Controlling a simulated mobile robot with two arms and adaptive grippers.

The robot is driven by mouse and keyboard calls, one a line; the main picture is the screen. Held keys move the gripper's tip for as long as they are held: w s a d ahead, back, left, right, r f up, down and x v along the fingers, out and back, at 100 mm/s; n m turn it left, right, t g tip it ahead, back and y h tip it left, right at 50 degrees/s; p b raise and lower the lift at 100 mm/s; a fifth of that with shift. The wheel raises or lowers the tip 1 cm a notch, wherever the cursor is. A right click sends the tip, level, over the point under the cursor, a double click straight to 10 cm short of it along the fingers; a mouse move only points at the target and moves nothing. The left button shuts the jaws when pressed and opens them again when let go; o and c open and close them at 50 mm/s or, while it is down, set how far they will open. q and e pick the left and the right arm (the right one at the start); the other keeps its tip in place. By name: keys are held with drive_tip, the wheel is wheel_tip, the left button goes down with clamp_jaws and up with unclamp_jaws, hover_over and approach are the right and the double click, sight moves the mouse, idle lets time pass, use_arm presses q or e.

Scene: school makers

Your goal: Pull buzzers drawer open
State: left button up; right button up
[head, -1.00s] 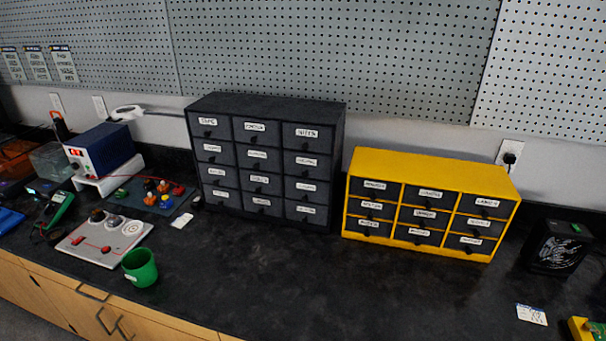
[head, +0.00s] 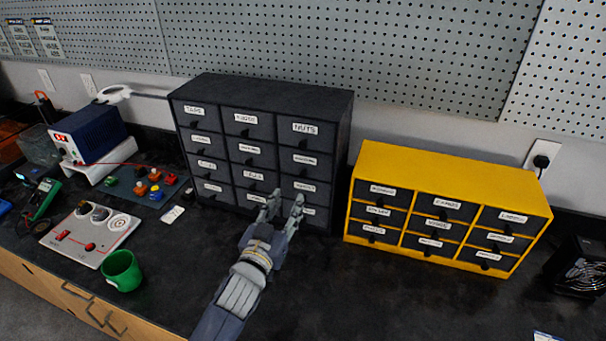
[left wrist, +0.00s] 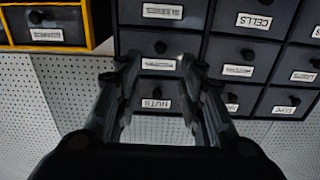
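A black drawer cabinet (head: 262,88) with labelled drawers in three columns stands on the counter. Most labels are small or blurred, so I cannot tell for certain which reads buzzers. In its right column, the third drawer's label (head: 305,187) is a longer word; it also shows upside down in the left wrist view (left wrist: 163,12). My left gripper (head: 286,200) is open and empty, its fingers pointing at the lower right column and hiding part of the bottom drawers. In the left wrist view its fingers (left wrist: 160,65) stand apart, with no knob clearly held. My right gripper is not in view.
A yellow cabinet (head: 440,160) with black drawers stands to the right. A green cup (head: 122,272), a white board (head: 90,235) and a blue power supply (head: 90,133) are at the left. The counter in front of the yellow cabinet is mostly clear.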

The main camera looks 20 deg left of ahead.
sight(302, 175)
use_arm(q)
drive_tip(key=w+p, duration=0.1)
drive_tip(key=w, duration=0.7)
drive_tip(key=shift+w+d+r+p, duration=0.1)
drive_tip(key=shift+d+r+p, duration=0.05)
drive_tip(key=shift+p, duration=0.2)
drive_tip(key=shift+w, duration=0.85)
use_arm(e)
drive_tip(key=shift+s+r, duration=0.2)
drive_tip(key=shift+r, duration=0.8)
use_arm(q)
drive_tip(key=shift+c, duration=0.2)
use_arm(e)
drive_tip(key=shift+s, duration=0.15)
use_arm(q)
clamp_jaws()
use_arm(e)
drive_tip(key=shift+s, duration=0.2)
